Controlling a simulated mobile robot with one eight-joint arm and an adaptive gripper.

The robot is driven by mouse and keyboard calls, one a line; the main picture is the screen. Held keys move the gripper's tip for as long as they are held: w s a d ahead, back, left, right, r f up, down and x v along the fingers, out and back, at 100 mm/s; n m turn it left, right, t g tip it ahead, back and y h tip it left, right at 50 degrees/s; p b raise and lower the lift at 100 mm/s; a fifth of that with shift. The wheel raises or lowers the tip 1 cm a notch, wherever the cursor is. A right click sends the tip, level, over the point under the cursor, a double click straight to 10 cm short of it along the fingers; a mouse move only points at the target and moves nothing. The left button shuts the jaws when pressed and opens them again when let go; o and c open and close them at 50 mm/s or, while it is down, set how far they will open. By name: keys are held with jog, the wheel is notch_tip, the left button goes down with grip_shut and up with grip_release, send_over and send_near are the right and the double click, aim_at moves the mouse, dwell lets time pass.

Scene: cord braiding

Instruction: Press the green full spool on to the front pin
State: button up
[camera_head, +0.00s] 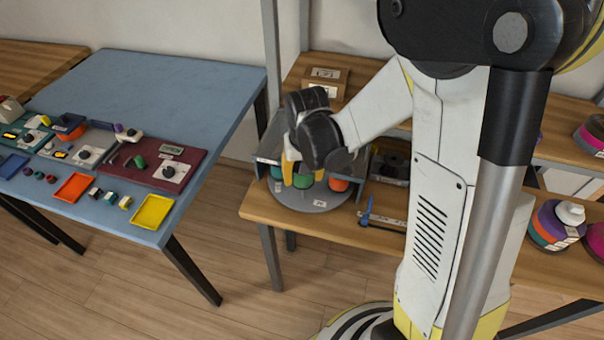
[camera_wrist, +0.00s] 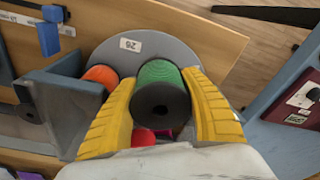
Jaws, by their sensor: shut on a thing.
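My gripper (camera_wrist: 160,82) is shut on the green full spool (camera_wrist: 161,76), with one yellow finger on each side of it. The spool has a dark end that faces the wrist camera. It sits over the round grey plate (camera_wrist: 128,44), which carries a white label. In the head view, my gripper (camera_head: 295,174) points down over the grey plate (camera_head: 318,203), and a little of the green spool (camera_head: 306,181) shows beside the yellow fingers. The front pin is hidden from both views, so I cannot tell whether the spool is around it.
An orange spool (camera_wrist: 101,76) stands close beside the left finger, and a red one (camera_wrist: 143,138) is nearer the wrist. A grey-blue upright (camera_wrist: 62,98) stands left of the plate. A blue-handled tool (camera_head: 368,212) lies on the wooden shelf. Open floor separates the blue table (camera_head: 165,95).

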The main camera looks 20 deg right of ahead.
aim_at(303, 193)
jog(key=shift+s+f+b, duration=0.2)
jog(key=shift+f+b, duration=0.2)
jog(key=shift+f, duration=0.05)
jog(key=shift+f+b, duration=2.45)
jog(key=shift+f, duration=0.5)
jog(key=shift+f+b, duration=0.2)
jog(key=shift+b, duration=0.1)
jog(key=o, duration=1.8)
jog(key=shift+c, duration=0.2)
jog(key=shift+s+r+p, duration=0.2)
jog(key=shift+r+p, duration=0.95)
jog(key=shift+r, duration=0.4)
jog(key=shift+s+r+p, duration=0.15)
jog(key=shift+r+p, duration=1)
jog(key=shift+r, duration=0.35)
jog(key=shift+f, duration=0.1)
